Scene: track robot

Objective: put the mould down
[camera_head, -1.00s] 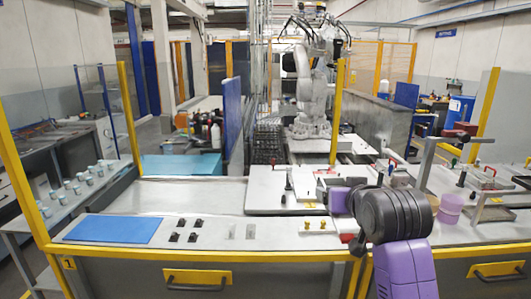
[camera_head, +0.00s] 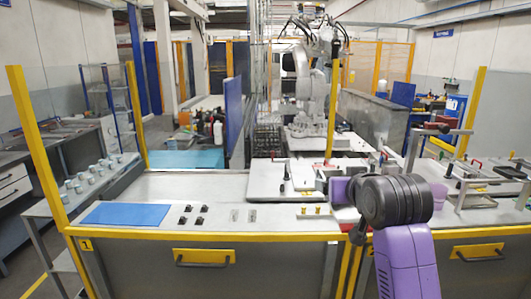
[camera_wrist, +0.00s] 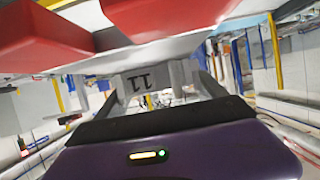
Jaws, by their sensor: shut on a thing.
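The mould (camera_wrist: 150,80) shows in the wrist view as a pale grey block with dark marks like an upside-down number. Red parts (camera_wrist: 165,14) and a whitish plate stand close above it; I cannot tell whether they belong to it. My gripper (camera_wrist: 166,92) has its two grey fingers on either side of the block and is shut on it. In the head view my black and purple arm reaches over the bench's front edge, right of the middle. It hides most of my gripper and the mould there.
The bench (camera_head: 150,188) has clear grey surface at left. A blue mat (camera_head: 126,214) and several small black clips (camera_head: 194,214) lie near its front edge. A light plate (camera_head: 268,178) lies at the middle. Yellow posts (camera_head: 38,150) bound the bench. A clamp stand (camera_head: 414,150) rises at right.

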